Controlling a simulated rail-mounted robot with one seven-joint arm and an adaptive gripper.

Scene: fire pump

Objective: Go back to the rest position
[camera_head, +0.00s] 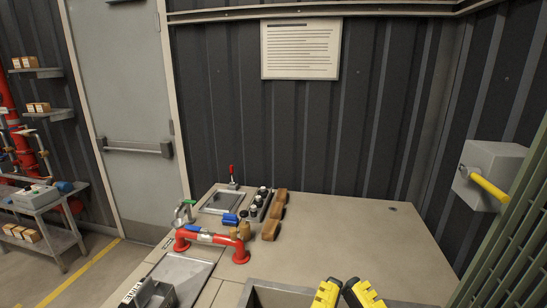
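My gripper (343,285) shows only as two yellow-and-black finger parts at the bottom edge, right of centre. They lean toward each other, with a narrow gap near the top. Nothing shows between them, but most of the gripper is out of the frame, so I cannot tell whether it is open or shut.
A red pipe assembly (212,240), a blue part (230,219), a row of dark-capped parts (258,207) and a brown wooden block (275,215) stand on the table's left half. A grey box with a yellow handle (490,176) is on the right wall.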

